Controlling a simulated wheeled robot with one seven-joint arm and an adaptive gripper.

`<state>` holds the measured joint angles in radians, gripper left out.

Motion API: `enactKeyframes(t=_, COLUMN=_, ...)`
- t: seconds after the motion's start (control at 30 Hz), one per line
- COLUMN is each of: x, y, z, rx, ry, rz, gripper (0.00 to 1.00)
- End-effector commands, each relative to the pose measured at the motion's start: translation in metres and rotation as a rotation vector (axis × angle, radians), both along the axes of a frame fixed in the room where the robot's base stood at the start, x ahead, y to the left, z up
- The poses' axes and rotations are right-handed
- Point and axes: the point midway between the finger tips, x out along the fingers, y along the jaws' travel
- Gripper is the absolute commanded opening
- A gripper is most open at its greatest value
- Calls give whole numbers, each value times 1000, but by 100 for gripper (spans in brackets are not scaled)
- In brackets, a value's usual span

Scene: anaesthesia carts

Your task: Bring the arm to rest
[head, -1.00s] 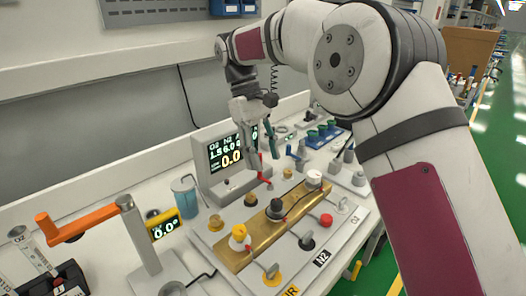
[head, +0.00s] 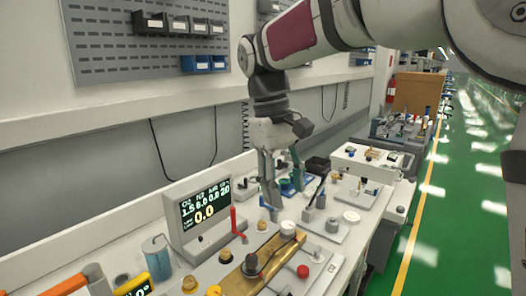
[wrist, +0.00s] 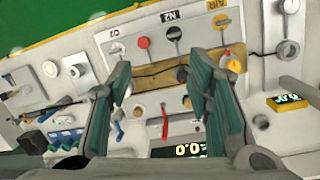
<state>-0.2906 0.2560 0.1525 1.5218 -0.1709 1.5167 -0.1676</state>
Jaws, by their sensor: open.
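My gripper (head: 283,207) hangs from my arm above the bench, its fingers pointing down, close to the right end of the brass manifold block (head: 248,268). In the wrist view my gripper (wrist: 172,85) has two green-padded fingers spread wide apart, with nothing between them. My fingers look above the panel; I cannot tell the exact gap.
A display (head: 203,213) with lit numbers stands left of my gripper, with a red lever (head: 235,222) beside it. A blue-grey cup (head: 157,258) and an orange bar (head: 68,284) are further left. Small fixtures crowd the bench behind. The green floor (head: 450,200) at right is clear.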

Motion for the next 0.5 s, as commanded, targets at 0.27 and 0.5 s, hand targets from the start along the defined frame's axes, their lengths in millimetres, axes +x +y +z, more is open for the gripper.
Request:
enactKeyframes(t=0.27, x=-77, y=-70, z=33, rx=65, ry=-154, rz=-180, gripper=46)
enactKeyframes(t=0.5, x=-149, y=-115, z=32, rx=133, ry=-284, rz=-340, gripper=46)
